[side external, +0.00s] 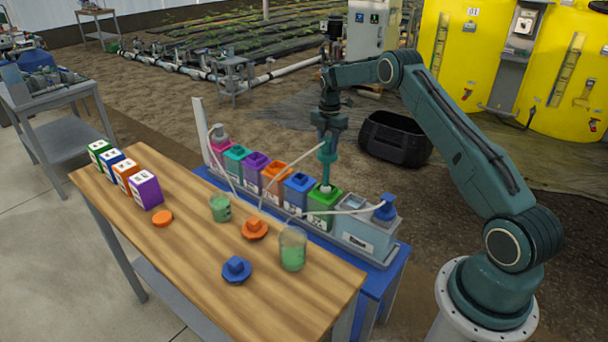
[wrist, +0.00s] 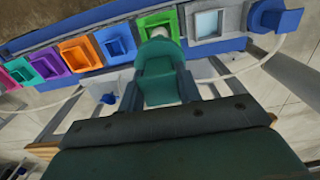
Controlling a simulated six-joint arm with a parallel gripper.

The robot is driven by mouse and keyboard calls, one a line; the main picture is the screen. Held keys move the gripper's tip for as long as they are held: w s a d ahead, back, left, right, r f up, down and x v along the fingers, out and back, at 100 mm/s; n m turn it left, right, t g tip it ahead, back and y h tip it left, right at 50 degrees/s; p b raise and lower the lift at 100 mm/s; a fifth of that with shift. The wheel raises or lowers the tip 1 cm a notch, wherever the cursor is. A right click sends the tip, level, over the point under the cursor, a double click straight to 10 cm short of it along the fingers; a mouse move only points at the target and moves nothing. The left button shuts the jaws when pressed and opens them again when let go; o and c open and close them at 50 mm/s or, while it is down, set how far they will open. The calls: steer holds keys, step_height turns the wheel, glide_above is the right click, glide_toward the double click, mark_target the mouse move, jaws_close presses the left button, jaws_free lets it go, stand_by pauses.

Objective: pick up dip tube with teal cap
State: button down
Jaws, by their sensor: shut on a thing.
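The dip tube with the teal cap (side external: 326,153) hangs upright below my gripper (side external: 326,136). My gripper is shut on the cap, which also shows between the fingers in the wrist view (wrist: 158,78). The tube's lower part is over the green tank (side external: 323,206), at its square opening; I cannot tell how far it reaches inside. A pale hose runs from the cap's area toward the left. The green tank also shows behind the cap in the wrist view (wrist: 146,22).
Blue (side external: 297,192), orange (side external: 273,179), purple and teal tanks stand left of the green one. A pale tank (side external: 365,232) with a blue cap (side external: 384,209) stands right. Two beakers, loose orange (side external: 255,229) and blue caps (side external: 236,269), and labelled boxes sit on the wooden table (side external: 195,255).

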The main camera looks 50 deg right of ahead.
step_height(320, 180, up, 8)
steer(key=shift+f, duration=0.2)
steer(key=shift+s, duration=0.1)
stand_by(0.7)
steer(key=s+f, duration=0.1)
steer(key=s, duration=1)
steer(key=shift+s+f, duration=0.15)
steer(key=shift+f, duration=0.3)
